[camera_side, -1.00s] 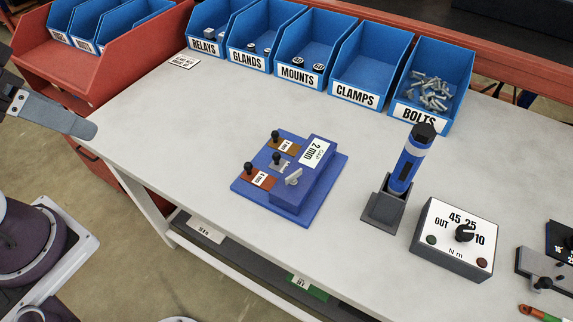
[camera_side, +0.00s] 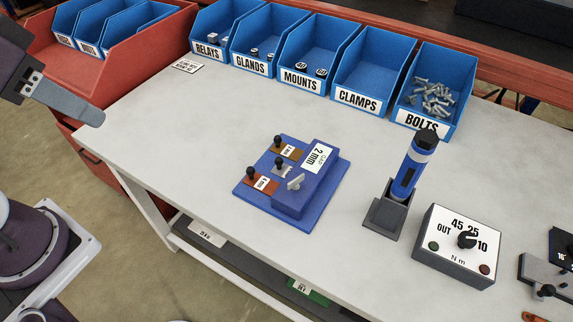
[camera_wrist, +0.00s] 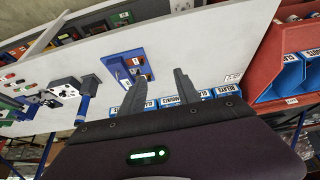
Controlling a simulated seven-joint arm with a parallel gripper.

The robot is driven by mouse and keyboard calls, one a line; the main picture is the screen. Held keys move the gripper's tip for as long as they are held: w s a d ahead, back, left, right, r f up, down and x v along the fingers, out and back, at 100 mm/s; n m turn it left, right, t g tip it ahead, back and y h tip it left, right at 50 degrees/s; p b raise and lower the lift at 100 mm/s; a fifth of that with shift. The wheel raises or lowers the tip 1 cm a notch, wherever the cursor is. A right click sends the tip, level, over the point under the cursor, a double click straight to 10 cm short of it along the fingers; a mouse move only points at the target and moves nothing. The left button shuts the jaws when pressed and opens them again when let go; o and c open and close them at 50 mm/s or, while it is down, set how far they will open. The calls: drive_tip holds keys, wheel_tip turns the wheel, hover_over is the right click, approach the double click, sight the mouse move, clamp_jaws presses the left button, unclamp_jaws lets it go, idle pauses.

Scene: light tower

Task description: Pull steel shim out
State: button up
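The middle, grey steel shim (camera_side: 282,171) lies between a brown shim (camera_side: 289,152) and a red-brown shim (camera_side: 262,184). The fixture also shows small in the wrist view (camera_wrist: 113,68). My gripper (camera_wrist: 157,82) is empty, its two fingers apart. In the side view only part of it shows at the left edge, above and well left of the fixture.
Blue bins (camera_side: 365,80) line the back, with a red rack (camera_side: 130,65) at back left. A blue-and-black tool (camera_side: 412,165) stands in a holder (camera_side: 383,218) right of the fixture, beside a dial box (camera_side: 457,248). The bench left of the fixture is clear.

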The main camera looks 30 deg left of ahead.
drive_tip(key=w+d+g, duration=0.2)
drive_tip(key=w, duration=0.7)
drive_tip(key=g, duration=0.3)
hover_over(279, 159)
wheel_tip(279, 159, down, 18)
wheel_tip(279, 159, down, 9)
drive_tip(key=shift+f, duration=0.55)
clamp_jaws()
drive_tip(key=shift+r, duration=0.1)
